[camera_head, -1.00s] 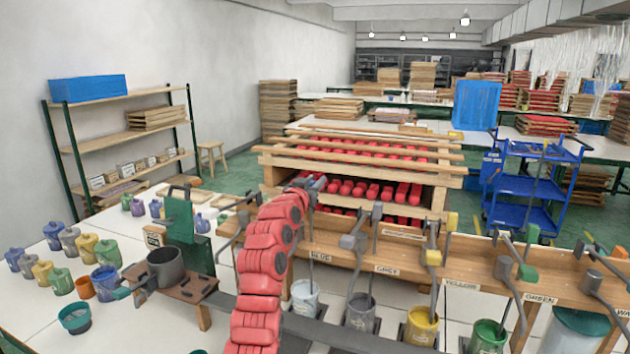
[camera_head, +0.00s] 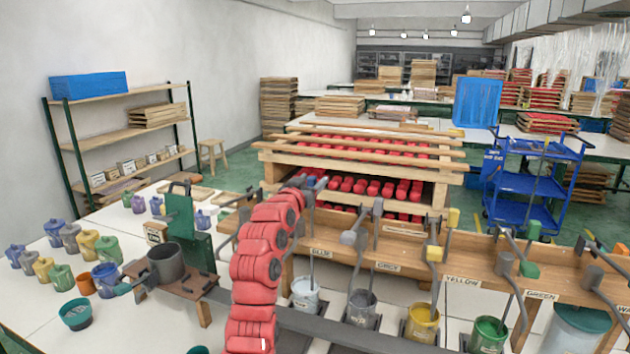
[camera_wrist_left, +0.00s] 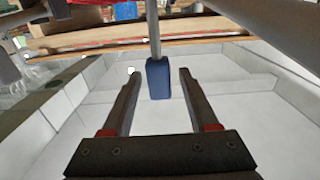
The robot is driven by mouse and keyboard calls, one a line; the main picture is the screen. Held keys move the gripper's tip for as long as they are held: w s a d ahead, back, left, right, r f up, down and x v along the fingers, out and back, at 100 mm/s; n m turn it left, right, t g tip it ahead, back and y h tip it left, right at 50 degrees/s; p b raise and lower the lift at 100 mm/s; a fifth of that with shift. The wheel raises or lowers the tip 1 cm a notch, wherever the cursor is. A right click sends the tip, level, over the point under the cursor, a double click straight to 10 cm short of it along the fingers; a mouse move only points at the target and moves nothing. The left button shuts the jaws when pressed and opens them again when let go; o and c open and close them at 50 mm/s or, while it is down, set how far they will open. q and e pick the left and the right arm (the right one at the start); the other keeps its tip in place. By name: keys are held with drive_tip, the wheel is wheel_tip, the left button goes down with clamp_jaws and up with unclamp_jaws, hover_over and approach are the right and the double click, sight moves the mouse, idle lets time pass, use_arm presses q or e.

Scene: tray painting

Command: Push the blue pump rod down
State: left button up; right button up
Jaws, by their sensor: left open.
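The blue pump rod has a blue block handle (camera_wrist_left: 158,78) on a grey shaft. In the left wrist view the handle lies between the two fingers near their tips, with a gap on each side. In the head view it shows as a small blue patch (camera_head: 319,183) at the end of my red left arm. My left gripper (camera_wrist_left: 157,76) is open and holds nothing; in the head view it is mostly hidden behind the arm. The blue paint can (camera_head: 305,298) stands below, under the BLUE label. My right gripper is not in view.
A wooden pump rail (camera_head: 400,255) runs right with grey, yellow and green pump levers. The grey can (camera_head: 361,308), yellow can (camera_head: 422,322) and green can (camera_head: 488,334) stand beneath. A dark grey pot (camera_head: 166,263) and several lidded jugs are on the left table.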

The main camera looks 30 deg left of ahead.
use_arm(q)
drive_tip(key=b+v, duration=0.2)
drive_tip(key=v, duration=1.2)
drive_tip(key=shift+s+b, duration=0.3)
drive_tip(key=shift+b, duration=0.1)
